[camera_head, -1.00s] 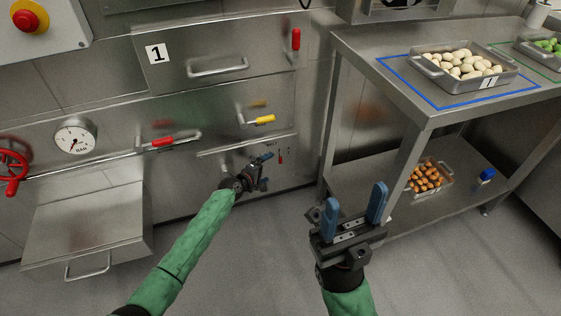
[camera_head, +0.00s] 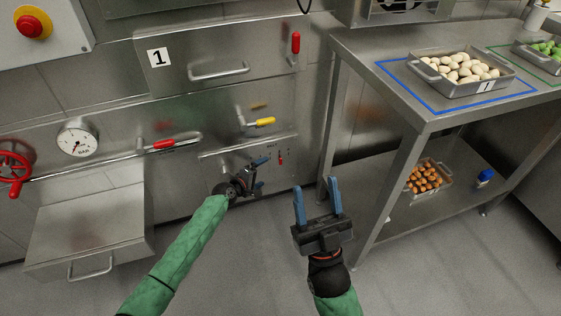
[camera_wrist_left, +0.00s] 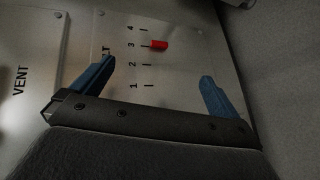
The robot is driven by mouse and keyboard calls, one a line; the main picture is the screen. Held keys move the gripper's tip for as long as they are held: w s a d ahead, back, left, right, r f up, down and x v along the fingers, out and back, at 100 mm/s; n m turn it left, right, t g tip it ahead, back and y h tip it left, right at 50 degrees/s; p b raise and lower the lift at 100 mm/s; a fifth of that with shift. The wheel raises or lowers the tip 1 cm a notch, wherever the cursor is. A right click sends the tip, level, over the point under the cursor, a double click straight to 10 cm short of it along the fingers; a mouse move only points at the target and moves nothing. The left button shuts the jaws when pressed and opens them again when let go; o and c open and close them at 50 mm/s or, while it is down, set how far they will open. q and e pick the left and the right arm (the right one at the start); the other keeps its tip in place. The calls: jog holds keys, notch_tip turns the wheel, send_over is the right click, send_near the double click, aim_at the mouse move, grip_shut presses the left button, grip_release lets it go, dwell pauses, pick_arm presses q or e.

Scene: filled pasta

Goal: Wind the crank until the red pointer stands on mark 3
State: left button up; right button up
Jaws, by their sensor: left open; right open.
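The red pointer (camera_head: 281,158) shows small on the low steel panel. In the left wrist view the red pointer (camera_wrist_left: 159,45) stands level with the tick of mark 3 (camera_wrist_left: 131,45), between marks 2 and 4. My left gripper (camera_head: 261,173) is open in front of that panel. Its two blue fingers (camera_wrist_left: 155,90) show apart with nothing visible between them. I cannot make out the crank; my left gripper and forearm cover part of the panel. My right gripper (camera_head: 316,190) is open and empty, fingers up, above the floor left of the steel table.
The steel table (camera_head: 427,118) with a lower shelf stands at right, holding a tray of pale pasta (camera_head: 462,88). A red handwheel (camera_head: 14,172), a gauge (camera_head: 77,137) and a red-handled lever (camera_head: 163,145) are at left. A yellow handle (camera_head: 265,122) sits above the panel.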

pick_arm(q)
jog(key=p+v, duration=0.2)
jog(key=v, duration=0.4)
jog(key=shift+s+a, duration=0.2)
pick_arm(e)
jog(key=w+a+f+g+h, duration=0.1)
jog(key=f+g, duration=0.2)
jog(key=f, duration=0.5)
jog(key=w+a+f+g, duration=0.1)
jog(key=w+f+g, duration=0.1)
jog(key=f, duration=0.7)
jog(key=w+f+g+h, duration=0.1)
jog(key=f+g, duration=0.3)
jog(key=f, duration=0.4)
jog(key=shift+w+a+f+m+g+h, duration=0.2)
jog(key=shift+w+a+m+g+h, duration=0.15)
jog(key=shift+w, duration=0.4)
pick_arm(q)
jog(key=shift+r, duration=0.15)
